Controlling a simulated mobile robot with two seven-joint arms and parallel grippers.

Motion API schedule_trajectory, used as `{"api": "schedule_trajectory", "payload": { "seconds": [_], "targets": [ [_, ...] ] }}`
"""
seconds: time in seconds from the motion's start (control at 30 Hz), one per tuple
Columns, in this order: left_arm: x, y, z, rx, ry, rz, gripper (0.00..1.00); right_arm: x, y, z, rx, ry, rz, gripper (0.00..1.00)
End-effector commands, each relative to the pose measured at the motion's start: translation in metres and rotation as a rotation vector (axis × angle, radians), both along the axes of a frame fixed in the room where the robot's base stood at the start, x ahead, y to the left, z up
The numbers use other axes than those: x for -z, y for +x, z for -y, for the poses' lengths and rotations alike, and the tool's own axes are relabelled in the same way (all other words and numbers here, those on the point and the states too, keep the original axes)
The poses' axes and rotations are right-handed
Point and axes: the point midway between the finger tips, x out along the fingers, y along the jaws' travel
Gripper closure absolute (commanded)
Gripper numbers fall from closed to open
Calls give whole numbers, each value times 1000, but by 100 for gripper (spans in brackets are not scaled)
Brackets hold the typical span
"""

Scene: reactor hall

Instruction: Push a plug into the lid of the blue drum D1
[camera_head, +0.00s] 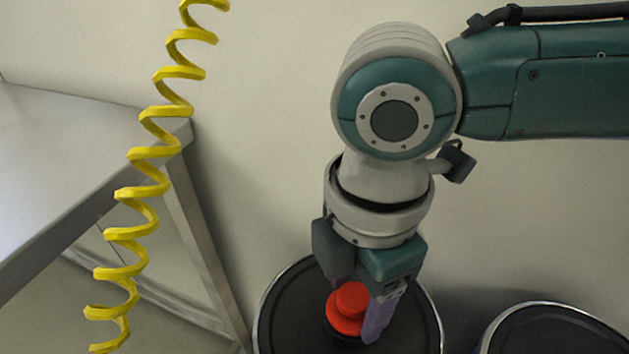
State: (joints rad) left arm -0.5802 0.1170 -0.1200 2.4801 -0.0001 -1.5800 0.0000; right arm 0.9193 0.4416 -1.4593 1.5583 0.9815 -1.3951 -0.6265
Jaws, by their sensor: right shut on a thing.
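My right gripper (360,303) comes down from the upper right over a round dark drum lid (292,310) with a bright metal rim. It is shut on a red plug (347,311) that has a wide lower part and a narrower top. One pale purple finger stands on the plug's right side; the other finger is mostly hidden behind the plug. The plug is at the middle of the lid, over a dark ring. I cannot tell how deep it sits. The drum's side and any label are out of view. My left gripper is not in view.
A second dark drum lid (549,333) with a metal rim is at the lower right. A grey metal table (75,160) stands at the left, its leg near the first drum. A yellow coiled hose (142,180) hangs in front of it. A plain wall is behind.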

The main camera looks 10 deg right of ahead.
Motion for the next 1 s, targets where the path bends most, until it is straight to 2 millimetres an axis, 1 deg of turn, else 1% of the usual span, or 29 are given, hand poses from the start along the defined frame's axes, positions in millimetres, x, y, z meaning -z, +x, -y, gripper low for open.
{"api": "schedule_trajectory", "payload": {
  "seconds": [0.7, 0.93, 0.97, 1.0],
  "targets": [
    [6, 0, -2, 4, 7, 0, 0, 11, 0, 0, 0, 1, 0, 90],
    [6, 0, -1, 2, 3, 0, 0, 12, 0, 0, 0, 0, 0, 90],
    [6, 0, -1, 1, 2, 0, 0, 12, 0, 0, 0, 0, 0, 35],
    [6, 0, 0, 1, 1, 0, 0, 12, 0, 0, 0, 0, 0, 31]
  ]
}}
